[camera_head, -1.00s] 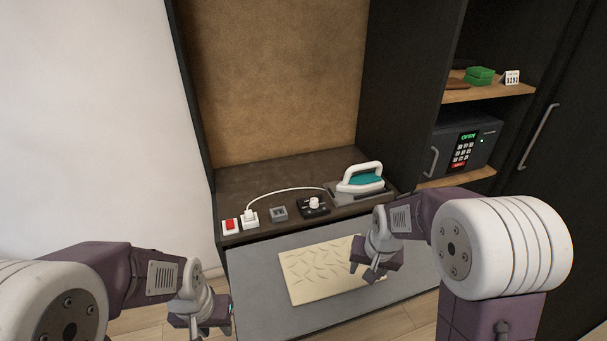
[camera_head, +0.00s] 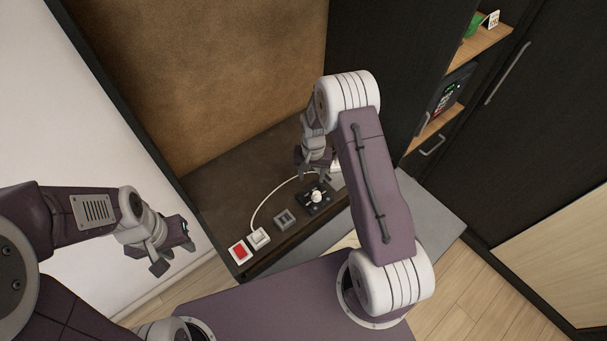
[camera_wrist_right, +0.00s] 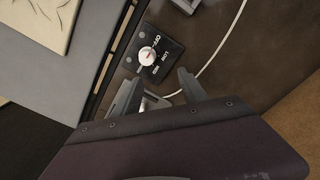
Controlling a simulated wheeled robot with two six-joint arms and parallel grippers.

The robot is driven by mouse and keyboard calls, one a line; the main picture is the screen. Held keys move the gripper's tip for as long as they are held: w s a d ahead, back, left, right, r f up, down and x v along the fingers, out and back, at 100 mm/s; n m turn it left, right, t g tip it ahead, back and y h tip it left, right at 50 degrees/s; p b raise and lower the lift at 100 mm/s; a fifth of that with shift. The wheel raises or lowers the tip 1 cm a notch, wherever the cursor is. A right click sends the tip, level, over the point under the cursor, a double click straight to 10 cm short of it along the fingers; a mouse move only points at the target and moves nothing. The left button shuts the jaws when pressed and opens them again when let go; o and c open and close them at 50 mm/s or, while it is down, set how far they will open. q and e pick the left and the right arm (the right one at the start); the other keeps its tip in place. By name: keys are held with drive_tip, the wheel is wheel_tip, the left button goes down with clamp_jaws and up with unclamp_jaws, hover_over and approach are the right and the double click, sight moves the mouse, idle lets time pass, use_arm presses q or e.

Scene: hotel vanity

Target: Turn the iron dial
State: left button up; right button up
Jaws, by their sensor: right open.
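The iron dial is a white knob (camera_head: 316,197) on a black plate, with a red mark on the knob. In the right wrist view the knob (camera_wrist_right: 147,56) sits just ahead of my right gripper, with OFF and LOW printed beside it. My right gripper (camera_head: 313,178) is over the counter, near and above the dial. Its open fingers (camera_wrist_right: 158,88) are empty, and the knob is beyond their tips, not between them. My left gripper (camera_head: 174,257) hangs open and empty at the left, away from the counter. My right arm hides most of the iron.
A red switch (camera_head: 239,252), a white plug (camera_head: 258,238) and a small grey box (camera_head: 284,218) line the counter left of the dial. A white cord curves behind them. A grey stand edge (camera_wrist_right: 128,100) lies close by my right fingers. The cream cloth (camera_wrist_right: 42,22) lies on the board.

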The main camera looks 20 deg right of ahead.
drive_tip(key=s+d+r, duration=0.2)
drive_tip(key=s, duration=0.2)
drive_tip(key=p, duration=0.3)
hover_over(316, 194)
wheel_tip(316, 194, down, 5)
drive_tip(key=shift+w+a+f, duration=0.1)
drive_tip(key=shift+w, duration=0.05)
drive_tip(key=f, duration=0.3)
drive_tip(key=f+p, duration=0.1)
drive_tip(key=shift+s+d+f, duration=0.15)
drive_tip(key=shift+s+d, duration=0.2)
drive_tip(key=shift+w+a+f, duration=0.2)
drive_tip(key=shift+w+f, duration=0.05)
use_arm(q)
drive_tip(key=r, duration=0.1)
drive_tip(key=s+r, duration=0.1)
drive_tip(key=r, duration=0.1)
drive_tip(key=s+d+r, duration=0.1)
drive_tip(key=r, duration=0.1)
drive_tip(key=shift+r, duration=0.2)
use_arm(e)
drive_tip(key=shift+d, duration=0.1)
clamp_jaws()
